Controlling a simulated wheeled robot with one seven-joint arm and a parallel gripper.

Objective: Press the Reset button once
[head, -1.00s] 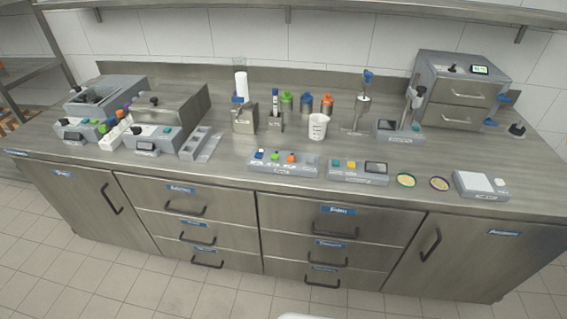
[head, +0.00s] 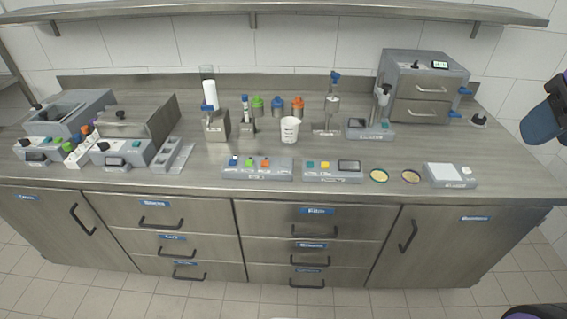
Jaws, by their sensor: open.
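No button's label is legible, so I cannot tell which one is Reset. A grey control box (head: 333,178) at the counter's front edge carries a teal button (head: 310,163), a yellow button (head: 325,165) and a dark display (head: 349,166). Left of it, another grey box (head: 257,176) carries small blue, green and orange knobs or buttons. Part of my arm (head: 543,122), dark with blue, shows at the right edge, well away from these boxes. My gripper's fingers do not show.
A white measuring cup (head: 289,130) stands behind the boxes. Two round dishes (head: 379,176) (head: 411,177) and a grey scale-like device (head: 449,174) lie to the right. Larger machines stand at left and back right. A shelf (head: 300,12) runs above. The floor in front is clear.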

